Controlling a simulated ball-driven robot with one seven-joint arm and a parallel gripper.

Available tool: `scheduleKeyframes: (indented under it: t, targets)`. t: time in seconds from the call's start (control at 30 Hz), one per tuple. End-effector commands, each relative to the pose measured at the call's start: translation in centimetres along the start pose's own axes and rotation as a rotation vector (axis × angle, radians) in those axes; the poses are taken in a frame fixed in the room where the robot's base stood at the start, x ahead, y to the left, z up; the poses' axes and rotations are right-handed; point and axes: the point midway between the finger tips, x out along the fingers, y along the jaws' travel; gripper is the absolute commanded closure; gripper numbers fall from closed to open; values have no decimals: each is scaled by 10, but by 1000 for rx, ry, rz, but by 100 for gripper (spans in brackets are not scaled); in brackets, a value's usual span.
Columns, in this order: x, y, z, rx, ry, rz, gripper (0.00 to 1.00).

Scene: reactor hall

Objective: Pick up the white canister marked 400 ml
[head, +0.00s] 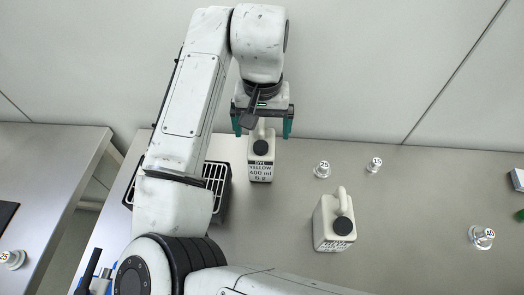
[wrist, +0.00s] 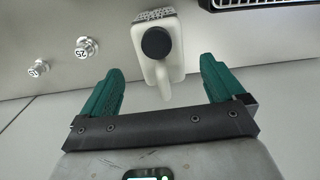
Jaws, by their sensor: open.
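The white canister marked 400 ml (head: 260,167) stands upright on the grey table near its back edge. Its label reads DYE YELLOW 400 ml, with a smaller line below, and it has a black cap and a white handle. My gripper (head: 263,122) is open above and behind it, with green fingers pointing down. In the wrist view the canister (wrist: 175,62) lies ahead of and between the open fingers (wrist: 163,85), its handle reaching toward the gap. I cannot tell whether a finger touches it.
A second white canister (head: 325,228) with a black cap stands to the right; its label is unreadable. Small metal weights (head: 322,169) stand at the back and right. A black wire rack (head: 222,190) is left of the marked canister. The wall rises close behind.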

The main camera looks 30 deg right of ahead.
Motion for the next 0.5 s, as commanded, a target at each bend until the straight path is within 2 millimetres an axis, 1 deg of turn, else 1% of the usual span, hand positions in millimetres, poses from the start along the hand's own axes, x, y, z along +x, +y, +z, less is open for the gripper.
scheduleKeyframes:
  t: [0.1,0.2,0.3,0.5]
  targets:
    - [16,-1,0,-3,-3,1,4]
    - [28,-1,0,-2,-1,1,4]
    - [34,-1,0,-1,-1,1,4]
    - [35,-1,0,0,0,1,4]
